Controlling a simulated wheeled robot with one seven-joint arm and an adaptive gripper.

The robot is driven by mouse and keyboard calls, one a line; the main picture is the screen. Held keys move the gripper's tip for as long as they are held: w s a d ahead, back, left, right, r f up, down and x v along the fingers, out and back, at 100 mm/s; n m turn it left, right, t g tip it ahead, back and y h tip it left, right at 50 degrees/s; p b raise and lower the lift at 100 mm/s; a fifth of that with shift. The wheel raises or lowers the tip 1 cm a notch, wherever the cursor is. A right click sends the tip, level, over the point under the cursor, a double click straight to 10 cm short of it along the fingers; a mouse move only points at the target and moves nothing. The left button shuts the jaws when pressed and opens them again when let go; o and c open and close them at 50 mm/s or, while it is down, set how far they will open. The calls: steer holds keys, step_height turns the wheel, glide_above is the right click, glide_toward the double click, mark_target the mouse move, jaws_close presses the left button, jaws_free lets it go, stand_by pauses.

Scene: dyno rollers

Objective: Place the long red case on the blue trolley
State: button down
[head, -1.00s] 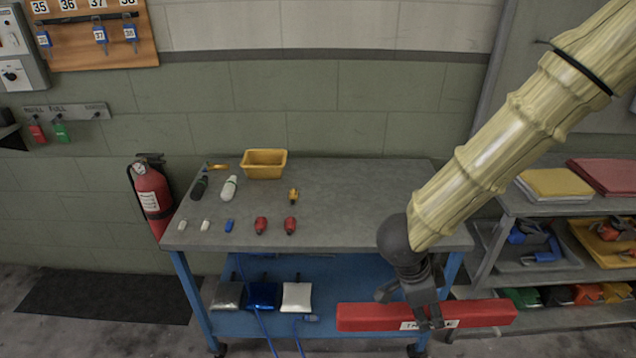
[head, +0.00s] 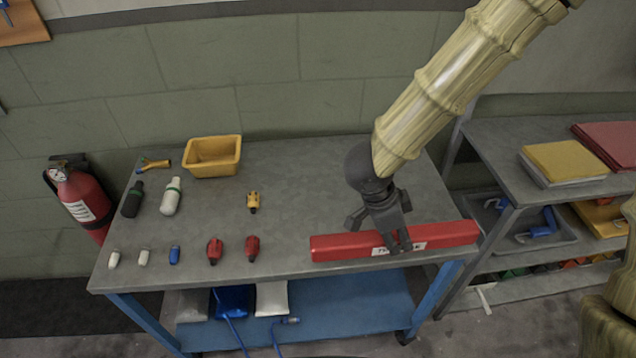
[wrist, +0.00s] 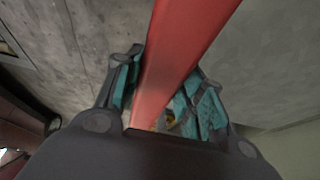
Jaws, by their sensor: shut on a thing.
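The long red case (head: 345,246), with a white label, lies crosswise at the front right of the blue trolley's grey top (head: 310,190). My gripper (head: 398,245) is shut around the middle of the case from above. In the wrist view the red case (wrist: 180,55) runs between my teal-padded fingers (wrist: 165,95). The case appears level, along the trolley's front edge. Its right end reaches near or past the trolley's right edge. I cannot tell whether its underside touches the top.
A yellow bin (head: 212,157), two bottles (head: 171,196), a yellow tool (head: 253,202) and several small red, blue and white items (head: 215,250) occupy the trolley's left half. A shelf unit (head: 500,180) stands close on the right. A fire extinguisher (head: 80,200) stands at left.

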steer(key=w+p, duration=0.1)
steer(key=w, duration=0.4)
steer(key=w+f+p, duration=0.1)
steer(key=w, duration=0.4)
steer(key=w+p, duration=0.1)
steer(key=w, duration=0.4)
steer(key=shift+w+a+f, duration=0.15)
steer(key=shift+w+a, duration=0.05)
steer(key=shift+w, duration=0.05)
steer(key=shift+w+f, duration=0.2)
steer(key=shift+f, duration=0.1)
steer(key=shift+f+p, duration=0.35)
steer(key=shift+f, duration=1.15)
steer(key=c, duration=0.9)
jaws_free()
steer(key=shift+f, duration=0.15)
steer(key=b+v, duration=0.1)
steer(key=v, duration=1.1)
